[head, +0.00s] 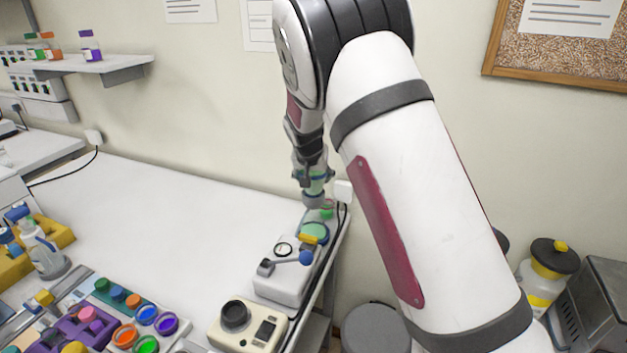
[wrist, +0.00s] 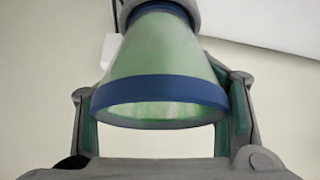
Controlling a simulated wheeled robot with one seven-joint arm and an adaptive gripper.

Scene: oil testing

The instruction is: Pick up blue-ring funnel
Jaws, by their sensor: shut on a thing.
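The blue-ring funnel shows large in the wrist view, with a translucent green cone (wrist: 160,50) and a dark blue ring (wrist: 160,91) around its wide mouth. The mouth faces the wrist camera, and the cone narrows away to a pale grey part at the top edge. My gripper (wrist: 163,112) has a finger on each side of the funnel and is shut on it. In the head view, my gripper (head: 313,178) points down over the far right end of the white bench. The funnel is small and partly hidden by the fingers there.
A green round item (head: 314,233) lies below my gripper on the bench. A white device with a blue-knobbed lever (head: 287,272) and a cream device (head: 247,325) stand nearer. Colourful containers (head: 146,316) crowd the front left. The middle of the bench (head: 180,215) is clear.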

